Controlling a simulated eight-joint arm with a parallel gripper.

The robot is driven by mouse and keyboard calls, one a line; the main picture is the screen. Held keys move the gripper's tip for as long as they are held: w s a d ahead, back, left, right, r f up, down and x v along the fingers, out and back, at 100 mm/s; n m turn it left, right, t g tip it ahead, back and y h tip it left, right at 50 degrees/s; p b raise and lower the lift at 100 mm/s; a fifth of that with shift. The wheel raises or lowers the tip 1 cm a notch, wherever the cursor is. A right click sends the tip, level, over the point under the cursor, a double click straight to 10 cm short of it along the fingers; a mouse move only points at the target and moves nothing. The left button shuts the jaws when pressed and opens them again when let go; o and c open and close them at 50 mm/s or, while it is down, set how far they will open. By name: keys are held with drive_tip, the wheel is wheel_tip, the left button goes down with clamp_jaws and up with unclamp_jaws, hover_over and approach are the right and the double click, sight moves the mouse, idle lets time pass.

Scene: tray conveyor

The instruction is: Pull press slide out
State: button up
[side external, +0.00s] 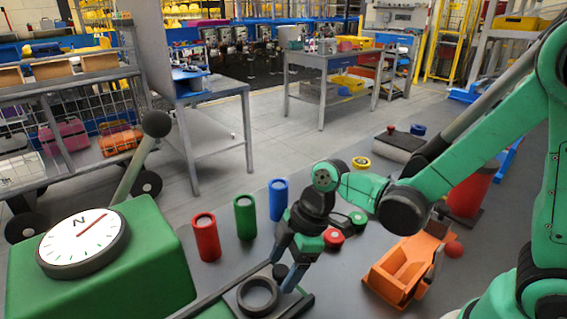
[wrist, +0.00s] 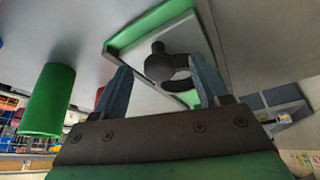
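The green press (side external: 100,262) stands at the lower left with a round dial (side external: 82,242) on top and a lever. Its grey slide (side external: 222,292) reaches out to the right, carrying a black ring (side external: 258,296). A black knob (side external: 280,271) is near the slide's end. In the wrist view the slide (wrist: 110,62) has green edges, with the knob (wrist: 159,66) in front of the ring (wrist: 190,66). My gripper (side external: 282,275) points down at the knob. Its blue fingers (wrist: 159,72) are apart, one on each side of the knob, with visible gaps. Contact is not visible.
Red (side external: 205,238), green (side external: 244,217) and blue (side external: 278,199) cylinders stand behind the slide. The green one is large at left in the wrist view (wrist: 47,100).

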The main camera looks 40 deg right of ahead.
drive_tip(key=shift+r, duration=0.15)
drive_tip(key=shift+v, duration=2.7)
drive_tip(key=shift+s+d, duration=0.1)
drive_tip(key=s+d+r+m+t+h, duration=0.1)
drive_tip(key=d+r+m+t+h, duration=0.3)
drive_tip(key=d+m, duration=0.4)
drive_tip(key=shift+r+m+t, duration=0.4)
drive_tip(key=shift+m+t, duration=0.4)
drive_tip(key=shift+m, duration=2)
